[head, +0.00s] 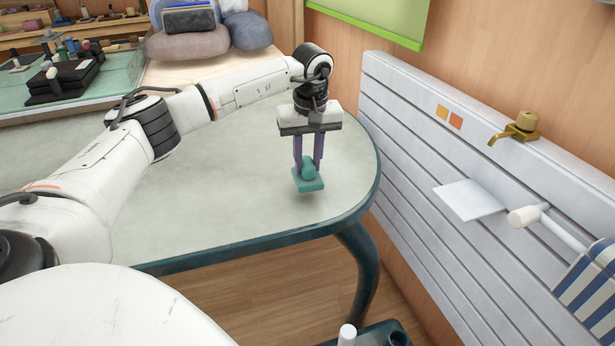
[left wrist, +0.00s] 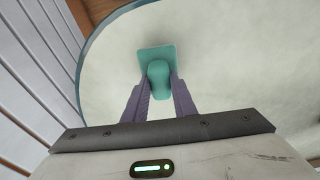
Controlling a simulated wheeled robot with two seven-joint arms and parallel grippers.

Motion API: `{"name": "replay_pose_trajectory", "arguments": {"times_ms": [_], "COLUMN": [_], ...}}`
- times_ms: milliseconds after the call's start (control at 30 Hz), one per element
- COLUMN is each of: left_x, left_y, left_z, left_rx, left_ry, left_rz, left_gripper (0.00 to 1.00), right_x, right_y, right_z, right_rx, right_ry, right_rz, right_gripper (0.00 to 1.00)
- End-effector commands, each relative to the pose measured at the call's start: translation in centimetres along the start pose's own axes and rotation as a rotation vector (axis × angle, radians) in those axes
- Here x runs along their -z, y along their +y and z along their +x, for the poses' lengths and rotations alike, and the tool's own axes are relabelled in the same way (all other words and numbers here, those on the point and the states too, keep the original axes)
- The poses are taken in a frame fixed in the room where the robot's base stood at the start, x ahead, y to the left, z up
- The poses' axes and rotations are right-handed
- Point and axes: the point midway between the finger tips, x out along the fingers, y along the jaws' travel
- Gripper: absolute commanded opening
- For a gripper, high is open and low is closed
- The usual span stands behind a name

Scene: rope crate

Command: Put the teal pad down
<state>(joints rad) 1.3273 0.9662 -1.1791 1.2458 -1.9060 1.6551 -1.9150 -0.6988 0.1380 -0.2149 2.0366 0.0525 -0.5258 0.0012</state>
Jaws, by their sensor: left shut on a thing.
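The teal pad (head: 308,184) is a small flat block with a rounded knob on top. My left gripper (head: 308,168) points down and is shut on the knob, with its purple fingers on either side. The pad is over the right end of the pale green table (head: 230,205); I cannot tell for sure whether it touches the top. In the left wrist view the pad (left wrist: 157,62) sits between and beyond the fingertips (left wrist: 159,88), with the tabletop behind it. My right gripper is not in view.
A slatted white wall panel (head: 400,120) with a brass tap (head: 517,128), a white shelf (head: 468,200) and a striped cloth (head: 590,290) stands right of the table. Grey cushions (head: 187,43) lie behind. The tabletop around the pad is clear.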

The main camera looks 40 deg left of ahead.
Motion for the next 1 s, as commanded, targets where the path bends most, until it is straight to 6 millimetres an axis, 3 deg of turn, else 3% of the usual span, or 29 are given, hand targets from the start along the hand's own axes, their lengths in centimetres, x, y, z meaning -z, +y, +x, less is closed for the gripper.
{"name": "replay_pose_trajectory", "arguments": {"times_ms": [100, 200, 467, 500, 600, 1000], "left_x": [-0.4, -0.5, -0.6, -0.6, -0.6, -0.7], "left_y": [-0.1, -0.1, 0.0, 0.0, 0.0, 0.0], "left_z": [2.2, 3.1, 3.9, 3.9, 3.9, 4.3], "left_rx": [0.003, 0.003, 0.000, 0.001, 0.001, -0.001], "left_ry": [-0.001, -0.002, 0.000, -0.001, -0.001, 0.000], "left_rz": [0.000, -0.001, 0.000, 0.000, 0.000, 0.000], "left_gripper": [0.00, 0.00, 0.00, 0.26, 0.43, 0.43], "right_x": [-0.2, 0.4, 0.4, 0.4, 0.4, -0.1], "right_y": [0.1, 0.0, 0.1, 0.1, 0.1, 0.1], "right_z": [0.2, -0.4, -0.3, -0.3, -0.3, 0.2], "right_rx": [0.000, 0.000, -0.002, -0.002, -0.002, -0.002], "right_ry": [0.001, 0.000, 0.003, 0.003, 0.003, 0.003], "right_rz": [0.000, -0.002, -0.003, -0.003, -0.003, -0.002], "right_gripper": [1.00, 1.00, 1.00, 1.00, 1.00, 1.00]}}
